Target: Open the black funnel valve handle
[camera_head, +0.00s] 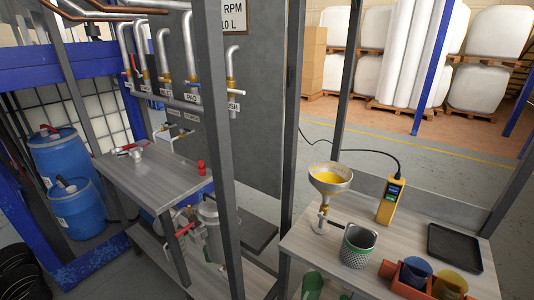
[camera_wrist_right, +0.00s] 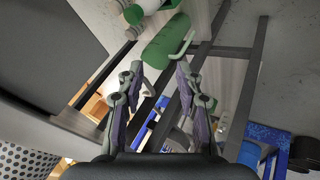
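The metal funnel (camera_head: 330,178), holding yellow liquid, stands upright on the right-hand table in the head view. A valve (camera_head: 322,213) sits under its bowl. A small dark handle (camera_head: 337,224) seems to stick out to the right of the valve, partly against the perforated cup; its exact angle is too small to tell. My right gripper (camera_wrist_right: 160,72) shows in the right wrist view with its fingers apart and nothing between them. I cannot make out the funnel in that view. Neither gripper shows in the head view, so the right gripper's distance from the handle cannot be told.
A grey perforated cup (camera_head: 359,247) stands close to the funnel. A yellow meter (camera_head: 390,200), a black tray (camera_head: 454,247) and an orange bin (camera_head: 408,282) share the table. A grey post (camera_head: 217,150) stands left of it. A green cylinder (camera_wrist_right: 166,42) lies beyond my right fingertips.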

